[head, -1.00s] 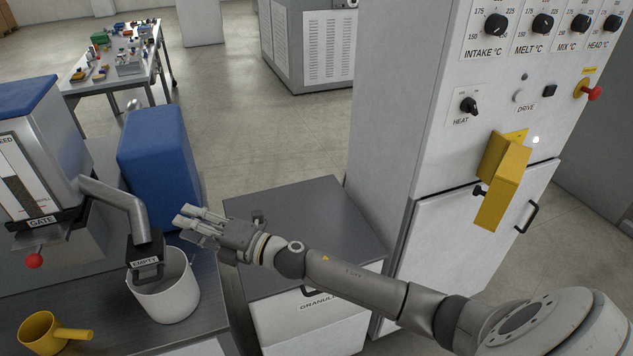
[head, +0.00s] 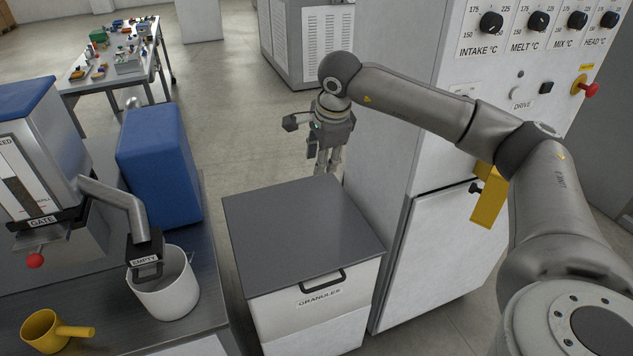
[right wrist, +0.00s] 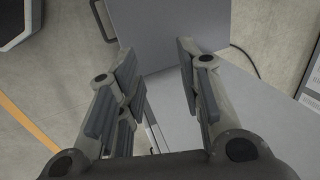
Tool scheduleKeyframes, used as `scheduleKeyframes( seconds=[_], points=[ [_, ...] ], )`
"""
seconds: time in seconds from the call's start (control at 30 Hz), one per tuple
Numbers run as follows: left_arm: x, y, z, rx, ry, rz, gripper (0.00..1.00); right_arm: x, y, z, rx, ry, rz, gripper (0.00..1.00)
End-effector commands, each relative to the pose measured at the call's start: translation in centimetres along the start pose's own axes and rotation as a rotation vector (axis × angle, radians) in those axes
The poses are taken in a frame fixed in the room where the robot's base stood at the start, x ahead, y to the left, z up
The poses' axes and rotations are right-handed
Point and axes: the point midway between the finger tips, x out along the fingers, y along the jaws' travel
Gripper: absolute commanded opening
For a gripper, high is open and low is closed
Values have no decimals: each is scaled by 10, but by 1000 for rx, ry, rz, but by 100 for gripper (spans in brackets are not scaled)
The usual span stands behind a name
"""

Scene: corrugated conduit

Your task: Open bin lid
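The granules bin (head: 308,325) is a white box with a label on its front. Its dark grey lid (head: 300,232) lies flat and shut on top, with a black handle (head: 322,281) at the front edge. My right gripper (head: 326,168) points down by the lid's far edge, beside the tall cabinet. I cannot tell its exact height over the lid. In the right wrist view its two fingers (right wrist: 156,52) are apart with nothing between them, and a dark grey panel, seemingly the lid (right wrist: 175,25), shows beyond them. My left gripper is not in view.
The tall control cabinet (head: 395,150) stands right of the bin. To the left, a bench holds a white bucket (head: 170,298), a yellow scoop (head: 42,333) and a blue block-shaped container (head: 160,165). Open floor (head: 235,120) lies behind the bin.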

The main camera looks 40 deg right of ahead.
Motion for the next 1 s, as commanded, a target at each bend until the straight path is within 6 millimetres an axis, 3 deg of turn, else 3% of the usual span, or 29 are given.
scheduleKeyframes(
  seconds=[0.6,1.0],
  points=[
    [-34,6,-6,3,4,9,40,95,0,0,1,1,4,34],
    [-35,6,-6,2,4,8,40,105,0,0,0,1,1,34]
  ],
)
